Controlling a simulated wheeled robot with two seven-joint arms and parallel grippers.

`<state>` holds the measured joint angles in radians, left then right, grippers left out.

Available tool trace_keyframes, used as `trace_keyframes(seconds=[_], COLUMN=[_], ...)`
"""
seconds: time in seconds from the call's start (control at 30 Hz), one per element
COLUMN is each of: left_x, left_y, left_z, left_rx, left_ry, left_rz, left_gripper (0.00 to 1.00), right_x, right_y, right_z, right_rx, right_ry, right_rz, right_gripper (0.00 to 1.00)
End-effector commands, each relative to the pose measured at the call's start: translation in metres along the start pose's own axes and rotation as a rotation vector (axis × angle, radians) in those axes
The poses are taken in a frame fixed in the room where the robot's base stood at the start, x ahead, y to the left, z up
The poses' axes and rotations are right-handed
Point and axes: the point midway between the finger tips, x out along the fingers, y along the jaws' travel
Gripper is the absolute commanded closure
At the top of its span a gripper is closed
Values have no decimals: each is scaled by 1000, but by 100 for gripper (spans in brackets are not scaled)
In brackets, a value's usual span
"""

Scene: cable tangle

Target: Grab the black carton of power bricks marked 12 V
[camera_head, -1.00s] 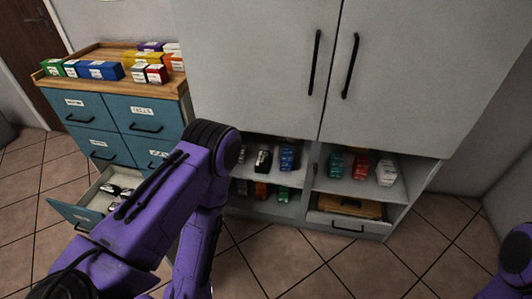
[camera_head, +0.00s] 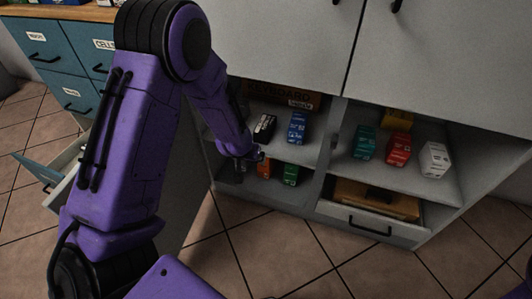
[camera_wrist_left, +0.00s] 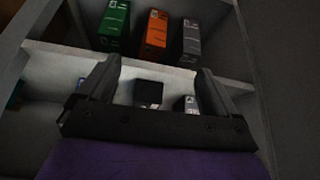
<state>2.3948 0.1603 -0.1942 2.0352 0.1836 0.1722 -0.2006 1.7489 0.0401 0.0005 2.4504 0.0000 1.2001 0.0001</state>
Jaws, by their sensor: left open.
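The black carton (camera_head: 265,127) stands on the upper left shelf of the open cabinet, left of a blue carton (camera_head: 298,127). Its marking is too small to read. My left gripper (camera_head: 252,155) is at the front of that shelf, just below and in front of the black carton. In the left wrist view, a black carton (camera_wrist_left: 148,93) shows between the open fingers of my left gripper (camera_wrist_left: 152,80), apart from both. The gripper is empty. My right gripper is out of view.
An orange carton (camera_head: 264,170) and a green carton (camera_head: 291,174) stand on the shelf below. A grey carton (camera_wrist_left: 191,40) shows there in the wrist view. Teal (camera_head: 365,142), red (camera_head: 398,148) and white (camera_head: 434,158) cartons stand right of the divider. A drawer is open at left.

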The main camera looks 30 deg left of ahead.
Motion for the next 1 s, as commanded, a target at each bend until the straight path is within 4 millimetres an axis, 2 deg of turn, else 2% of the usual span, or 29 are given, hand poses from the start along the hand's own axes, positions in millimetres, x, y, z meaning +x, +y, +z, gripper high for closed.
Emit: trace_keyframes(seconds=[0.03, 0.13, 0.3, 0.7, 0.9, 1.0], left_x=[21, 16, 12, 55, 63, 86], left_y=[-1, -3, -4, 4, 6, 7], left_z=[-10, -35, -59, -139, -155, -153], left_rx=[14, 48, 71, 73, 72, 72], left_ry=[20, 29, 33, 30, 29, 26], left_rz=[17, 41, 55, 55, 55, 54], left_gripper=[7, 7, 7, 7, 7, 7], right_x=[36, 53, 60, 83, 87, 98], right_y=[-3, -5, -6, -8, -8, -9], right_z=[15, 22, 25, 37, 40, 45], right_rx=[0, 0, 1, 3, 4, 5], right_ry=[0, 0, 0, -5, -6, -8], right_rz=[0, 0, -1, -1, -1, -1], right_gripper=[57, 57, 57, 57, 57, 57])
